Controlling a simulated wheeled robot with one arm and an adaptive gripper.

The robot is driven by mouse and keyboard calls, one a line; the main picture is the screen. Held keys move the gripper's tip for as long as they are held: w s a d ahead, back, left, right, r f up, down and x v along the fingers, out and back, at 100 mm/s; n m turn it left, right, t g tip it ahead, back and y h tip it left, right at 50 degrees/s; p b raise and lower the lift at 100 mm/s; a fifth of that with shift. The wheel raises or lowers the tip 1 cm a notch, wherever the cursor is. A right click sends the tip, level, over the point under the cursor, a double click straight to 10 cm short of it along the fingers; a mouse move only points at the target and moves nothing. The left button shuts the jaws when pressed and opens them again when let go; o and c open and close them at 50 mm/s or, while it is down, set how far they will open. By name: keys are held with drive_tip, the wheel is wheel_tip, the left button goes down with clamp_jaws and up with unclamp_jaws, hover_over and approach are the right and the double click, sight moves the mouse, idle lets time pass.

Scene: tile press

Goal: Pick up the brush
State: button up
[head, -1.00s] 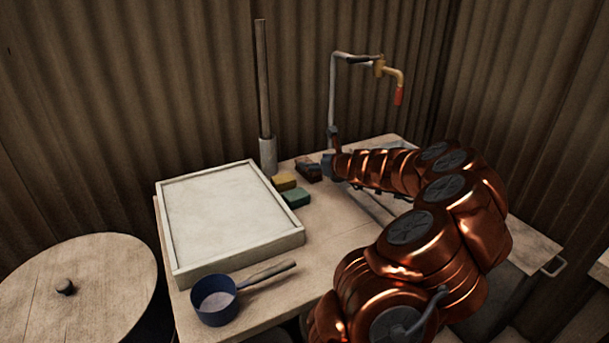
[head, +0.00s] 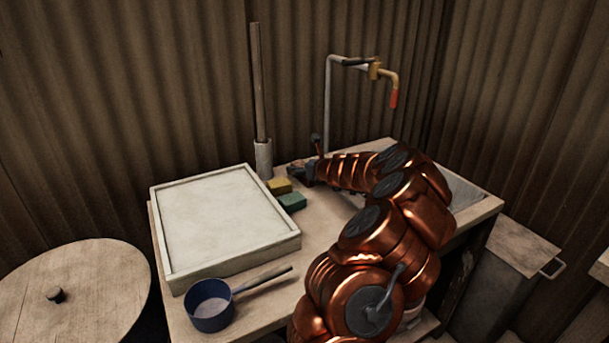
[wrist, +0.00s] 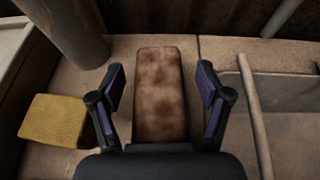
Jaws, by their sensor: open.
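The brush, a brown mottled block (wrist: 159,85), lies lengthwise on the wooden table in the wrist view, between my two spread fingers. My gripper (wrist: 161,88) is open, with a finger on each side of the block and a visible gap to both. The near end of the block is hidden behind the gripper body. In the head view my gripper (head: 304,173) is at the back of the table and covers most of the block. I cannot tell how high the fingers are above the table.
A yellow sponge (wrist: 54,121) lies left of the gripper, with a green block (head: 291,202) near it. A grey post (wrist: 70,30) stands behind left. A framed white tray (head: 220,220) and a blue pan (head: 210,305) are at left. A tap pipe (head: 328,105) rises behind.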

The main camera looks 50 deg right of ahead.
drive_tip(key=shift+w, duration=0.1)
drive_tip(key=c, duration=1.3)
